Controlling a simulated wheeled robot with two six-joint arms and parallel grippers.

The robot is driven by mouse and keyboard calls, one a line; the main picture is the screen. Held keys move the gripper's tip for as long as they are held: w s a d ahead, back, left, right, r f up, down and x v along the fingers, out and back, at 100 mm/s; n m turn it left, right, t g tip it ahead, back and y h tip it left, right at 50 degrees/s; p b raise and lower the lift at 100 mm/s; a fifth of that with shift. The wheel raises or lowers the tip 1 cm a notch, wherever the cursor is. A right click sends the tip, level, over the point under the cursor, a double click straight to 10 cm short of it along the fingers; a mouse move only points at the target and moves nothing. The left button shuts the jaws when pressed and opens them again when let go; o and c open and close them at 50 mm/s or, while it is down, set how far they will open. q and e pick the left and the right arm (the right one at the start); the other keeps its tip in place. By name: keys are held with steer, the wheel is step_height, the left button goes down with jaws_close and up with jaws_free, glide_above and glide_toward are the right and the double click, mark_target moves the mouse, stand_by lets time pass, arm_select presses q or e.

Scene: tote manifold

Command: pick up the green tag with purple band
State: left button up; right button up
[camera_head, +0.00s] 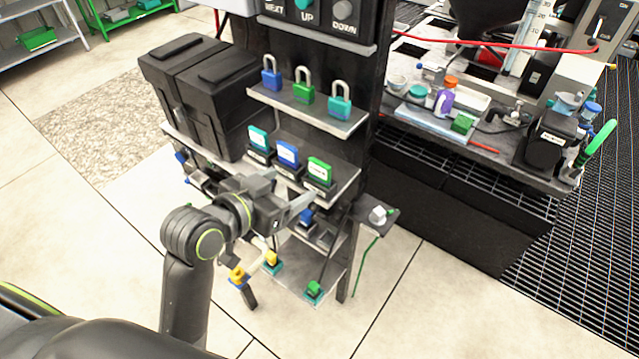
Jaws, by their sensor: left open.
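A green tag (319,170) stands upright in a dark holder at the right end of the middle shelf (345,180). It has a pale label; I cannot make out a purple band at this size. A blue tag (288,154) and a teal tag (258,138) stand in holders to its left. My left gripper (295,183) is open, with its two fingers pointing at the front of the shelf, just below and left of the green tag. Nothing shows between the fingers. My right gripper is not in view.
Blue, green and teal padlocks (303,88) stand on the shelf above. Black boxes (200,90) are at the left. Small valve-like parts sit on lower levels, including a green one (314,289). A cluttered bench (470,145) stands at the right. The floor in front is open.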

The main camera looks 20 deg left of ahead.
mark_target(318, 169)
arm_select(q)
steer(key=p+x, duration=0.1)
steer(key=x, duration=0.8)
steer(key=shift+w+d, duration=0.2)
steer(key=shift+w, duration=0.1)
steer(key=c, duration=1)
steer(key=shift+c, duration=0.4)
steer(key=shift+r, duration=0.1)
